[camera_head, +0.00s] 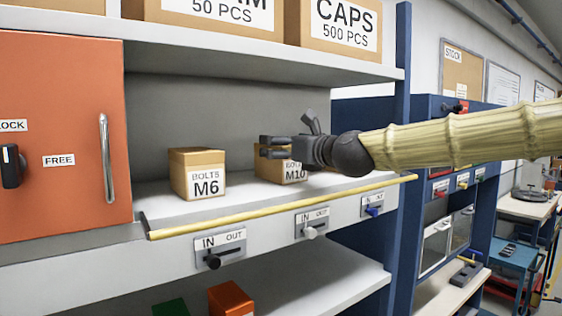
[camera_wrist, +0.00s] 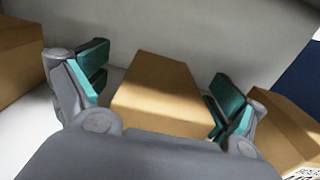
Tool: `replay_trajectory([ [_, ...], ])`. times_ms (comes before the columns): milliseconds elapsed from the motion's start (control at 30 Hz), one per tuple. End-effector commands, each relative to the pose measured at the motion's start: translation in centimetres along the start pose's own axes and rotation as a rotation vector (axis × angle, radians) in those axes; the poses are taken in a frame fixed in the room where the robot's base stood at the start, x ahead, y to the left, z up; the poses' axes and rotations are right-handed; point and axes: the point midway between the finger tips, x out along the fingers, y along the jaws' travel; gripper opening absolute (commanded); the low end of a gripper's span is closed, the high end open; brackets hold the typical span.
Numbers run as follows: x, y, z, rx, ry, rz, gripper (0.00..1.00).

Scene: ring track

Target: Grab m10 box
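The M10 box (camera_head: 293,176) is a tan carton labelled "BOLTS M10" on the white shelf. My gripper (camera_head: 271,147) is at the top of it in the head view and hides part of its top and label. In the wrist view a tan box (camera_wrist: 160,88), which looks like the M10 box, lies between the two teal-padded fingers of my gripper (camera_wrist: 162,90). The fingers are spread apart, with a gap on the left side. The right pad is close to the box; I cannot tell whether it touches.
The M6 box (camera_head: 197,176) stands to the left on the same shelf. In the wrist view one box (camera_wrist: 14,62) is at the left and a labelled box (camera_wrist: 284,128) close at the right. A yellow bar (camera_head: 270,208) runs along the shelf front. An upper shelf (camera_head: 250,58) overhangs.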

Motion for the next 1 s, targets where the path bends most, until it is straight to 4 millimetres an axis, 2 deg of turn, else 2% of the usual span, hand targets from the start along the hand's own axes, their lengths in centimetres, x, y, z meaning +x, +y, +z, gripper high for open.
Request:
replay_trajectory([
  [33,0.0,0.0,-0.1,0.0,0.001,0.0,0.82],
  [300,0.0,0.0,-0.2,0.001,0.002,0.0,0.33],
  [667,0.0,-0.1,0.2,0.001,0.001,-0.002,0.33],
  [1000,0.0,0.1,3.4,-0.001,-0.003,-0.001,0.33],
])
